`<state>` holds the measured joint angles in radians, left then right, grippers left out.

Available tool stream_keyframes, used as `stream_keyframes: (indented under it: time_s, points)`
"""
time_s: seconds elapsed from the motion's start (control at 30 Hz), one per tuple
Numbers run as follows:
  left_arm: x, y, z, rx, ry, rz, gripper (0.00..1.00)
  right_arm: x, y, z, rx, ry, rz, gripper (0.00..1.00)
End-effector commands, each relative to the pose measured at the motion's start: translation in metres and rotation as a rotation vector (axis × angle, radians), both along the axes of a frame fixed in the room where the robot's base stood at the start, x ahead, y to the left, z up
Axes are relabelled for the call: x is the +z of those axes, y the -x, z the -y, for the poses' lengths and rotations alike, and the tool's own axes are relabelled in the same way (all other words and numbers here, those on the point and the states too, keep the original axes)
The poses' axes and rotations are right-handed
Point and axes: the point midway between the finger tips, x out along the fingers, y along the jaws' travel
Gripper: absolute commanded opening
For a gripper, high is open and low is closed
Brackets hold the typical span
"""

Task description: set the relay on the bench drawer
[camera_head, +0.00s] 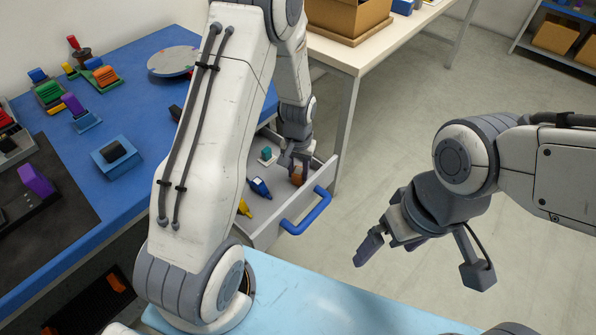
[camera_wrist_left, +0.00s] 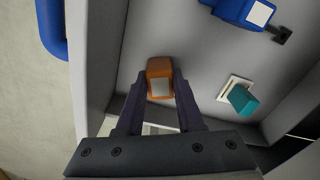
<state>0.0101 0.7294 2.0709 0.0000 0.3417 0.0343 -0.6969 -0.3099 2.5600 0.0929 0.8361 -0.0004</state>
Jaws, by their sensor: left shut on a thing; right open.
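An orange block with a pale label (camera_wrist_left: 160,78) is between the fingertips of my left gripper (camera_wrist_left: 160,92), which is shut on it. I take it to be the relay. In the head view the orange block (camera_head: 297,178) is inside the open bench drawer (camera_head: 265,233), near its front right, with my left gripper (camera_head: 290,160) above it. I cannot tell whether it touches the drawer floor. My right gripper (camera_head: 415,268) is open and empty, out over the floor right of the drawer.
The drawer also holds a blue part (camera_head: 260,187), a teal block on a pale base (camera_head: 266,154) and a yellow part (camera_head: 244,208). Its blue handle (camera_head: 308,213) sticks out in front. The blue bench (camera_head: 130,187) carries several coloured parts.

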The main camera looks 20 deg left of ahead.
Motion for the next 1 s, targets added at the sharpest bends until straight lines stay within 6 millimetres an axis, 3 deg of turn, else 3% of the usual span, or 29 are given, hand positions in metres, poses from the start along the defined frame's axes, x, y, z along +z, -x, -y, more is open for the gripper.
stream_keyframes:
  time_s: [0.27,0.3,0.33,0.37,0.77,1.0]
  points:
    - [-0.003,0.0,0.0,0.0,0.0,0.0,0.0,-0.002,0.0,0.0,0.0,0.0,0.0,1.0]
    - [-0.002,0.0,0.0,0.0,0.0,0.001,0.51,-0.001,0.0,0.0,0.0,0.0,0.0,1.0]
    - [-0.002,0.0,0.0,0.0,0.0,0.001,0.63,-0.001,0.0,0.0,0.0,0.0,0.0,1.0]
    - [-0.002,0.0,0.0,0.0,0.0,0.001,0.66,-0.001,0.0,0.0,0.0,0.0,0.0,1.0]
    - [0.006,-0.001,0.0,0.0,0.0,0.003,0.66,0.002,0.0,0.0,0.0,0.0,0.0,1.0]
    - [0.053,-0.002,0.0,0.0,0.0,0.007,0.66,0.01,0.0,0.0,0.0,0.0,0.0,1.0]
